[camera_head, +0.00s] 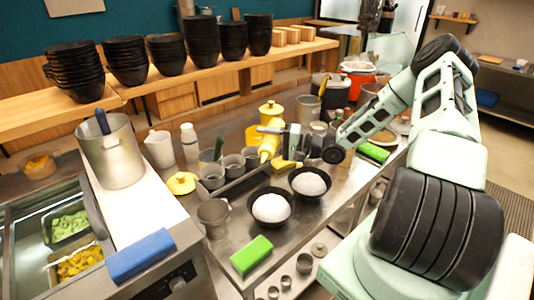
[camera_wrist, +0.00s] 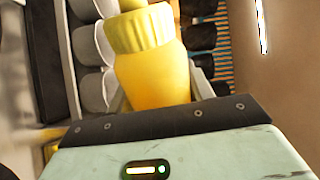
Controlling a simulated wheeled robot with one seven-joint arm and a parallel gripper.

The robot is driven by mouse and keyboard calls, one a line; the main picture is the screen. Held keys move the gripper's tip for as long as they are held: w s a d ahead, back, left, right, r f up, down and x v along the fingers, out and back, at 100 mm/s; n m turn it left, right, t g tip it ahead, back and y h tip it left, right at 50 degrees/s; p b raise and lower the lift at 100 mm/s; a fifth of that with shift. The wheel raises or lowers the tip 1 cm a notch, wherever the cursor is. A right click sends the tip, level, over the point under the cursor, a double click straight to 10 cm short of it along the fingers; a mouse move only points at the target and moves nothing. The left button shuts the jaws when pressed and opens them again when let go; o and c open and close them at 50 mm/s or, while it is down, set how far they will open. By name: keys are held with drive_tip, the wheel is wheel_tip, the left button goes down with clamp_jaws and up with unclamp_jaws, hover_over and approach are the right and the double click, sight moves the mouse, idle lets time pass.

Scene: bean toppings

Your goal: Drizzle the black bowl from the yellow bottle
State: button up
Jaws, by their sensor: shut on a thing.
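The yellow bottle (camera_head: 268,145) is held by my gripper (camera_head: 277,132) above the steel counter, just behind the two bowls. It looks tilted in the head view. In the wrist view the yellow bottle (camera_wrist: 152,75) fills the middle, between the fingers, with its ribbed collar toward the top edge. Two black bowls with white, rice-like contents stand side by side on the counter: a front-left black bowl (camera_head: 254,215) and a back-right black bowl (camera_head: 328,191). No stream from the bottle can be made out.
Metal cups (camera_head: 213,177) in a rack stand left of the bottle. A yellow pot (camera_head: 270,112) stands behind. Stacked black bowls (camera_head: 199,42) line the back shelf.

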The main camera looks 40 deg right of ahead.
sight(261, 146)
drive_tip(key=n+b, duration=0.2)
drive_tip(key=n, duration=0.1)
drive_tip(key=n+b, duration=0.1)
drive_tip(key=b, duration=0.1)
drive_tip(key=shift+s+a+r+n, duration=0.35)
drive_tip(key=shift+s+r+n, duration=0.05)
drive_tip(key=shift+s+a+r+n, duration=0.15)
drive_tip(key=shift+a+r+n, duration=0.15)
drive_tip(key=shift+n, duration=0.3)
drive_tip(key=s+a+n+b, duration=0.1)
drive_tip(key=n, duration=0.1)
drive_tip(key=s+a+n+b, duration=0.1)
drive_tip(key=a+n+b, duration=0.1)
drive_tip(key=n, duration=0.1)
drive_tip(key=shift+s+f, duration=0.1)
drive_tip(key=shift+f, duration=0.1)
drive_tip(key=shift+s+a+r+n+b, duration=0.15)
drive_tip(key=shift+s+a+n+b, duration=0.2)
drive_tip(key=shift+n+b, duration=0.35)
